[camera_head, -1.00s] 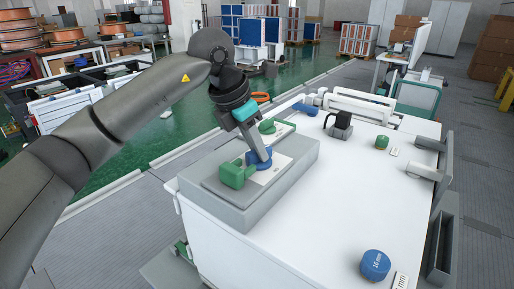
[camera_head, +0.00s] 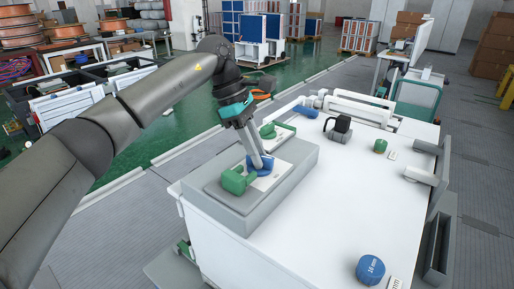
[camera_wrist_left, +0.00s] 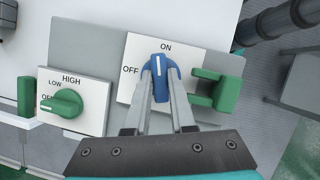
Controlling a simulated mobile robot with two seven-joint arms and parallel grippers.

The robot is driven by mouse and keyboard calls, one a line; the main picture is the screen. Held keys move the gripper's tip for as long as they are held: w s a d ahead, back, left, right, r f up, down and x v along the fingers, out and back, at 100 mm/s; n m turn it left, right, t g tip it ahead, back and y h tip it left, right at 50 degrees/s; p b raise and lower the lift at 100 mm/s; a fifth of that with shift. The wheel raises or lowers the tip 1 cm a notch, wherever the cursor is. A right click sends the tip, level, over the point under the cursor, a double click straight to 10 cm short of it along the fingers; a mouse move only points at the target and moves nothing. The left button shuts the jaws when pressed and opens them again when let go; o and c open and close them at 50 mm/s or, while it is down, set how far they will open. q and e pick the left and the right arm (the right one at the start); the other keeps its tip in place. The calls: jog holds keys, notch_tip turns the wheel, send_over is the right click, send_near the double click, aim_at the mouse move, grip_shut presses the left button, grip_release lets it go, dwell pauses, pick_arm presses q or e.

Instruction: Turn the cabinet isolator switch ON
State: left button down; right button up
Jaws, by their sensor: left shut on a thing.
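The isolator switch is a blue knob (camera_head: 260,166) on a white plate on the grey box (camera_head: 225,205); it also shows in the left wrist view (camera_wrist_left: 159,66). Its white line points up toward the ON label, with OFF to its left. My left gripper (camera_head: 262,156) comes down from above, and its two fingers are shut on the knob's sides in the left wrist view (camera_wrist_left: 160,85). The fingers hide part of the knob. My right gripper is not in view.
A green bracket (camera_wrist_left: 218,90) stands close right of the blue knob in the wrist view. A green knob (camera_wrist_left: 62,104) with HIGH, LOW and OFF labels sits to the left. A black object (camera_head: 339,129) and a blue cylinder (camera_head: 370,269) stand on the white top.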

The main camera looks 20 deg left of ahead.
pick_arm(q)
jog(key=shift+w+r+m+g+p, duration=0.15)
jog(key=shift+m+g+p, duration=0.4)
jog(key=shift+m, duration=1.05)
jog(key=c, duration=0.8)
grip_release()
jog(key=shift+o, duration=0.2)
jog(key=p+v, duration=0.3)
jog(key=v, duration=1.2)
jog(key=shift+w+d, duration=0.15)
jog(key=shift+d, duration=0.1)
